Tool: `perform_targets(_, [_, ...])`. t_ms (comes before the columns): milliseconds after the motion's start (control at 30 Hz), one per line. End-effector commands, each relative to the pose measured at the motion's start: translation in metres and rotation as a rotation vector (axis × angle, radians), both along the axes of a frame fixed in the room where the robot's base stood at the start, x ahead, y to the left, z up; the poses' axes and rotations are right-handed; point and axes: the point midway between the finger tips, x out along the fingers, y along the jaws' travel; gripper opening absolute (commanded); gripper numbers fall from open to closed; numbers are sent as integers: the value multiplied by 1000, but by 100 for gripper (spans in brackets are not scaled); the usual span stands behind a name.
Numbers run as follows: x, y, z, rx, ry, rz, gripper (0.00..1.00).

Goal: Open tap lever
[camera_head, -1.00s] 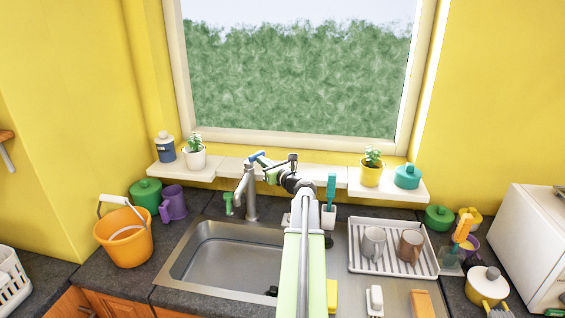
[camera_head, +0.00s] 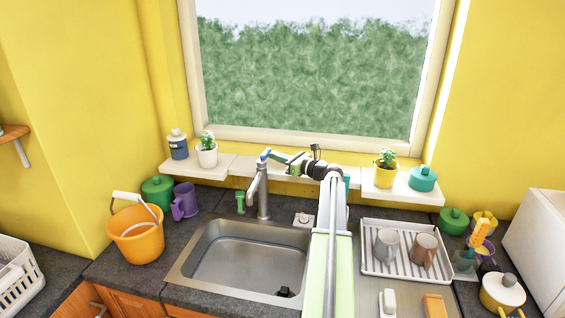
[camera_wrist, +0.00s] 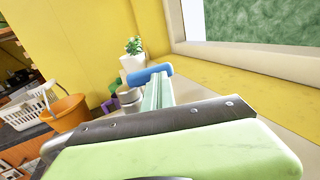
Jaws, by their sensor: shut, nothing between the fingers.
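The grey metal tap (camera_head: 262,196) stands behind the sink, with a blue lever (camera_head: 264,155) at its top. The lever's blue end also shows in the wrist view (camera_wrist: 148,74), just beyond my green fingers. My gripper (camera_head: 276,156) reaches in from the right at lever height, its fingers shut and empty. The fingertips are right beside the lever; they look close to touching, but I cannot tell whether they touch. Part of the lever is hidden by the fingers.
The sill shelf (camera_head: 240,167) runs close behind the tap, with a potted plant (camera_head: 207,152) to the left and a yellow pot (camera_head: 385,176) to the right. The sink (camera_head: 240,258) is open below. A dish rack (camera_head: 372,267) with mugs stands right of my arm.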

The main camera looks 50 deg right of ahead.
Motion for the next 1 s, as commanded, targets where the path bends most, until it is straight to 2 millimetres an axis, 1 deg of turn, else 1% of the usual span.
perform_targets(533, [-3, -3, 0, 0, 0, -5, 0])
perform_targets(633, [-8, -4, 0, 0, 0, -6, 0])
perform_targets(667, [-12, -5, 0, 0, 0, -6, 0])
perform_targets(767, [-32, -7, 0, 0, 0, -7, 0])
perform_targets(900, [-67, -13, 0, 0, 0, -8, 0])
perform_targets(1000, [-90, -16, 0, 0, 0, -7, 0])
